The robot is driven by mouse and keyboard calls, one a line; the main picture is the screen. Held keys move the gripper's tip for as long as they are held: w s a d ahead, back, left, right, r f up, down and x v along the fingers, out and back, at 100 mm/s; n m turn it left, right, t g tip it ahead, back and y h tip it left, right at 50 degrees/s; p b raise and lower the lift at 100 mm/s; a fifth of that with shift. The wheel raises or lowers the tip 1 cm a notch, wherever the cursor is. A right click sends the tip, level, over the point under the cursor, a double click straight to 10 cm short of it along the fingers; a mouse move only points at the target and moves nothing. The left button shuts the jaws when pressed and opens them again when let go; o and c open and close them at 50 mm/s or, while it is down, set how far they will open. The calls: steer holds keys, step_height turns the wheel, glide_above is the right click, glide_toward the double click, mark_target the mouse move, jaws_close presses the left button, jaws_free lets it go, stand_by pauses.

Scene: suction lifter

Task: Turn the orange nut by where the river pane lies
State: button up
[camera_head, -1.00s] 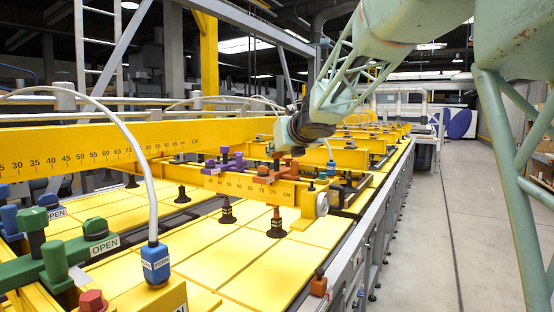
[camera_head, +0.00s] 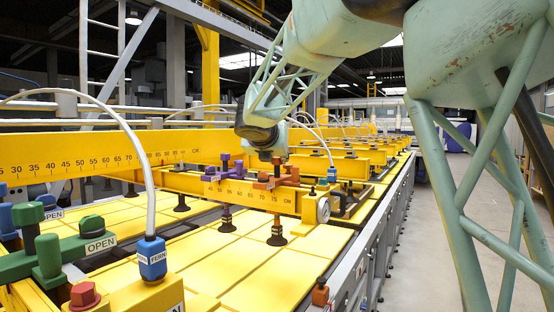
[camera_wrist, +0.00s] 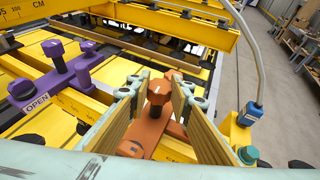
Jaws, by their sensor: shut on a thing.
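The orange nut (camera_wrist: 158,92) stands on an orange clamp bar (camera_wrist: 141,135) on a yellow beam. In the wrist view my gripper (camera_wrist: 160,80) has one finger on each side of it and is shut on it. In the head view my gripper (camera_head: 277,158) is at the orange fitting (camera_head: 276,181), and its fingers are hard to make out. A purple fitting (camera_wrist: 66,72) with an OPEN label lies to the left. Yellow panes (camera_head: 262,266) lie flat on the bed under the beams; I read no river label on any.
A green fitting (camera_head: 70,251) labelled OPEN and a blue box (camera_head: 152,259) labelled FERN with a hose are at the front left. A ruled yellow beam (camera_head: 60,153) crosses the bed. In the wrist view another hosed blue box (camera_wrist: 249,114) is to the right.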

steer(key=shift+a+m+g+h+p, duration=0.15)
steer(key=shift+m+g+h+p, duration=0.15)
steer(key=shift+m+h+p, duration=0.75)
steer(key=shift+m+h+p, duration=0.25)
steer(key=shift+h+p, duration=0.2)
steer(key=shift+p, duration=0.15)
steer(key=m+g+h+p, duration=0.2)
steer(key=m+h+p, duration=0.1)
steer(key=p, duration=0.5)
steer(key=shift+m+h, duration=0.4)
steer(key=m+g+h+p, duration=0.2)
steer(key=m+g+p, duration=0.1)
steer(key=p, duration=0.6)
steer(key=m+g+h+p, duration=0.2)
steer(key=m+g+p, duration=0.1)
steer(key=p, duration=0.6)
steer(key=shift+w+r, duration=0.1)
steer(key=shift+w, duration=0.1)
steer(key=shift+w+r+m+g+h+p, duration=0.1)
steer(key=shift+m+g+h+p, duration=0.4)
steer(key=shift+m+g+p, duration=0.65)
steer(key=shift+o, duration=0.2)
steer(key=shift+w+a+r+p, duration=0.1)
steer(key=shift+r+p, duration=0.05)
steer(key=shift+p, duration=0.4)
steer(key=shift+o, duration=0.3)
steer(key=shift+m+g, duration=0.25)
steer(key=shift+g, duration=0.1)
steer(key=shift+m, duration=0.3)
steer(key=shift+c, duration=0.5)
